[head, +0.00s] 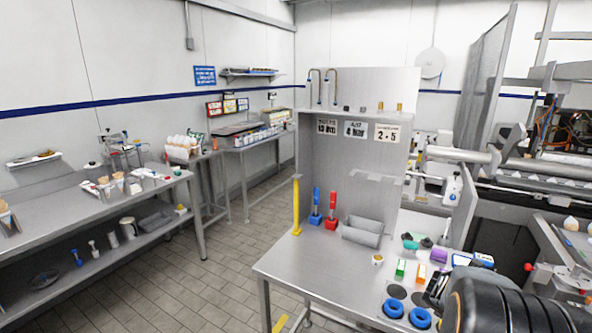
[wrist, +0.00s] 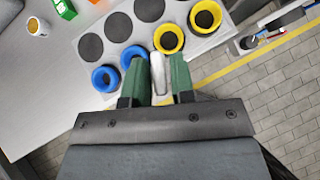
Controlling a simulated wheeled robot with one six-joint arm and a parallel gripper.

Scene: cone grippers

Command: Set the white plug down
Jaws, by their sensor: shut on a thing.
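The white plug (wrist: 159,72) is between the green fingers of my gripper (wrist: 160,62) in the wrist view. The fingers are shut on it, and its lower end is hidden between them. Two blue rings (wrist: 105,78) (wrist: 133,57) lie beside the fingers, to the left of the plug. Two yellow rings (wrist: 168,39) (wrist: 205,15) are just beyond it. In the head view my gripper (head: 436,290) is over the table's right front part, and I cannot make out the plug there.
Dark round spots (wrist: 90,47) (wrist: 118,27) (wrist: 149,10) on the grey panel are bare. A small cup (wrist: 37,26) and a green block (wrist: 64,8) are further left. The steel table (head: 310,275) is clear at left front. A red stand (head: 332,210) and a blue one (head: 316,205) are at the back.

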